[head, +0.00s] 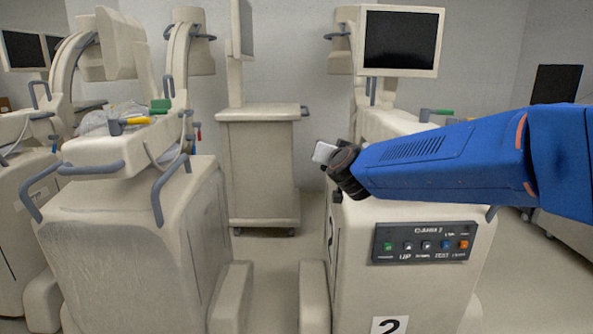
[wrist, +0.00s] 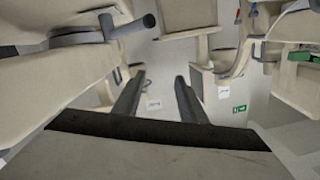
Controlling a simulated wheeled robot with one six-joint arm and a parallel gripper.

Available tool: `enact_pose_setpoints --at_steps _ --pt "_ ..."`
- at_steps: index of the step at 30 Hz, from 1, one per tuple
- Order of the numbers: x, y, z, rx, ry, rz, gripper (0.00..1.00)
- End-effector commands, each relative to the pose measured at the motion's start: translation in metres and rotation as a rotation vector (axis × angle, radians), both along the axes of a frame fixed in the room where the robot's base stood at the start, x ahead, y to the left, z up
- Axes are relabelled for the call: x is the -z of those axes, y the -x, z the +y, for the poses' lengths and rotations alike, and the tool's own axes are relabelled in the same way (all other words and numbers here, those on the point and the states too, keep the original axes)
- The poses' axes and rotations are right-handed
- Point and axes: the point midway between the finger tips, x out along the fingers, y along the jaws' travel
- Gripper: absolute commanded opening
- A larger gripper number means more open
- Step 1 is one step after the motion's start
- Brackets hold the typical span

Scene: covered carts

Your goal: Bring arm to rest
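My blue arm (head: 440,160) reaches in from the right side of the head view, roughly level, across the front of the right-hand cart. Its dark wrist end and my gripper (head: 325,153) point left, over the gap between the two front carts. The fingers are too small to judge in the head view. In the wrist view my gripper (wrist: 159,76) has its two dark fingers apart, with nothing between them. The wrist view looks tilted across the carts.
A cart with a button panel (head: 425,243) and a monitor (head: 400,40) stands under and behind my arm. Another cart (head: 130,240) with grey handles stands at left. A third cart (head: 260,170) stands behind the gap. Bare floor (head: 268,265) shows between them.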

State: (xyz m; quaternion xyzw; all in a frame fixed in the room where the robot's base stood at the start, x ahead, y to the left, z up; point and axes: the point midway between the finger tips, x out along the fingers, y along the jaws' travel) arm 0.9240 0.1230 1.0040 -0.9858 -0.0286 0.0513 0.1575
Motion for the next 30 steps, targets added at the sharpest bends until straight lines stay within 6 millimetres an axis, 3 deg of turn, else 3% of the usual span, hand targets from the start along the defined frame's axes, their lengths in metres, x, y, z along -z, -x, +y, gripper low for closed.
enact_pose_setpoints --at_steps 8,17,24,30 --pt "0.035 0.093 -0.033 -0.191 0.071 0.188 0.38" --pt "0.114 0.218 -0.085 -0.278 0.179 0.490 0.38" --pt "0.186 0.331 -0.141 -0.238 0.260 0.779 0.38" --pt "0.227 0.404 -0.178 -0.168 0.300 0.965 0.38"
